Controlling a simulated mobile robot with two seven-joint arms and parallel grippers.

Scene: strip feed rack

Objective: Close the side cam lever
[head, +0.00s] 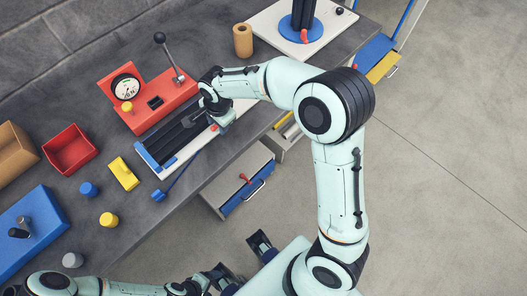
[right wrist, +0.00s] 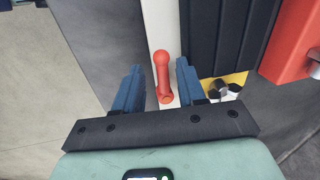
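The strip feed rack is a white base (right wrist: 163,20) with black channels (right wrist: 221,30) and blue trim, on the grey bench. A red lever (right wrist: 163,72) stands at the base's edge. My right gripper (right wrist: 158,85) is open, one finger on each side of the lever, with gaps visible on both sides. In the head view my right gripper (head: 217,112) is over the rack's far end, and the lever shows only as a small red spot. My left arm lies along the bottom edge; its gripper (head: 222,280) shows as dark parts whose opening is unclear.
A red gauge block (head: 155,103) with an upright black-knobbed lever stands right behind the rack. A red bin (head: 70,148), a yellow block (head: 123,173) and blue and yellow knobs lie to the left. An open drawer (head: 240,183) juts out below the bench front.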

